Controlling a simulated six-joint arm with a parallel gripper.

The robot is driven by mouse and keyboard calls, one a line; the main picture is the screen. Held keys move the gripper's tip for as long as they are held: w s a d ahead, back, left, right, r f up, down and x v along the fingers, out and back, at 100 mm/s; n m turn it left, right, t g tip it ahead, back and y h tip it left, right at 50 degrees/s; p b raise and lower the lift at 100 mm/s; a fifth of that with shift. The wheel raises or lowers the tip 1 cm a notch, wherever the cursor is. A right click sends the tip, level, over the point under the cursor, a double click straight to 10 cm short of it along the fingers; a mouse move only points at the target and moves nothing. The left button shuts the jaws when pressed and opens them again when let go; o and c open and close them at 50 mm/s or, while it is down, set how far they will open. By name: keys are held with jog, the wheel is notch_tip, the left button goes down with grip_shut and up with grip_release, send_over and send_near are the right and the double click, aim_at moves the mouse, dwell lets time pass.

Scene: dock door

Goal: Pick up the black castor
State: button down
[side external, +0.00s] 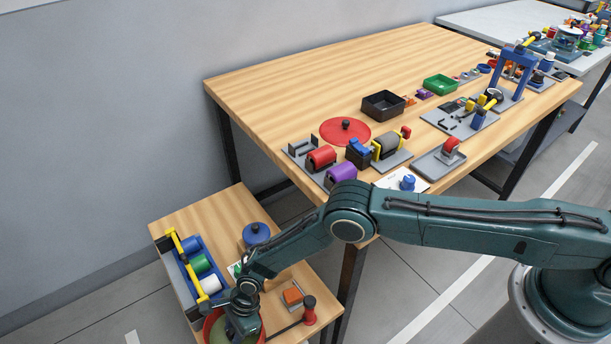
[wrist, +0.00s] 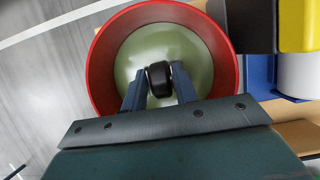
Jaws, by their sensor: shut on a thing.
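The black castor (wrist: 160,80) shows in the wrist view between the two fingers of my gripper (wrist: 159,88), which is shut on it. Behind it is a round red container with a pale green inside (wrist: 100,60); I cannot tell whether the castor touches it. In the side view my gripper is low over the small wooden table at the lower left, and my wrist hides the castor there. Part of the red container (side external: 209,325) shows around my wrist.
A blue rack with yellow ends (side external: 173,243) holds blue, green and white rolls beside the container. The large table (side external: 290,90) stands behind.

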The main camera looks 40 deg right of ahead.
jog(key=shift+r, duration=0.25)
notch_tip(320, 180, up, 20)
jog(key=shift+f, duration=0.2)
dwell(0.4)
dwell(0.5)
